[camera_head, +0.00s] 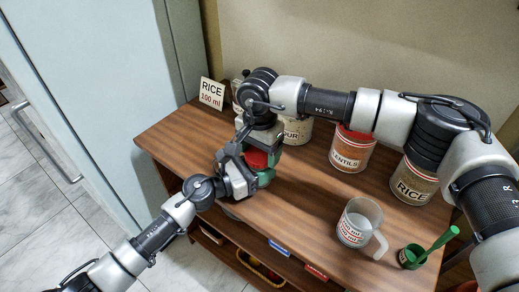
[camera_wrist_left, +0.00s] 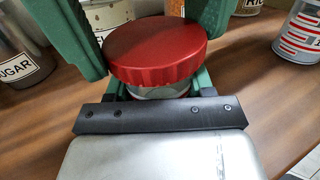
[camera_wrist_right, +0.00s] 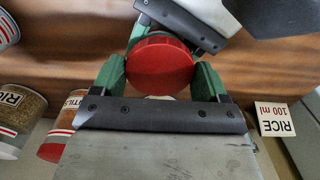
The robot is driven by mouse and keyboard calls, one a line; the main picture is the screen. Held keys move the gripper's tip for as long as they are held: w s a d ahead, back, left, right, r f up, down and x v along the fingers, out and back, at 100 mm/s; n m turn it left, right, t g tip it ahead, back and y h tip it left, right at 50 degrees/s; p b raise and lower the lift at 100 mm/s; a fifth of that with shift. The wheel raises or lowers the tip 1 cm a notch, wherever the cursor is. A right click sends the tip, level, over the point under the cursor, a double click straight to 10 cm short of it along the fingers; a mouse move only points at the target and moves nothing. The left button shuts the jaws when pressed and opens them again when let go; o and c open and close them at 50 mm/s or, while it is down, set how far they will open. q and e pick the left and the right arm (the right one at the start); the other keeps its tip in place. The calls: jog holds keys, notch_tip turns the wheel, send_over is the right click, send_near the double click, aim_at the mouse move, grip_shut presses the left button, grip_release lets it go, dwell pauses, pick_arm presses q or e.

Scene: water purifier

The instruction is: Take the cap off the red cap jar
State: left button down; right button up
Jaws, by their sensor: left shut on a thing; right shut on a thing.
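The jar has a ribbed red cap (camera_head: 256,159), which also shows in the left wrist view (camera_wrist_left: 155,45) and the right wrist view (camera_wrist_right: 160,66). The cap sits on top of the jar. Only a narrow strip of the jar body (camera_wrist_left: 160,92) shows under it; the rest is hidden by the grippers. My left gripper (camera_head: 262,177) is shut on the jar body from the side, below the cap. My right gripper (camera_wrist_right: 158,75) comes from above, its green fingers shut on opposite sides of the red cap.
Behind stand a flour jar (camera_head: 298,130), a lentils jar (camera_head: 352,148) and a rice jar (camera_head: 413,182). A measuring cup (camera_head: 357,222) and a green scoop (camera_head: 413,256) are at the front right. A "RICE 100 ml" card (camera_head: 211,93) stands at the back left. The middle wooden top is clear.

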jog(key=n, duration=0.8)
jog(key=shift+n, duration=0.3)
jog(key=n, duration=0.9)
jog(key=shift+r, duration=0.25)
jog(key=shift+r, duration=0.9)
jog(key=shift+r, duration=0.15)
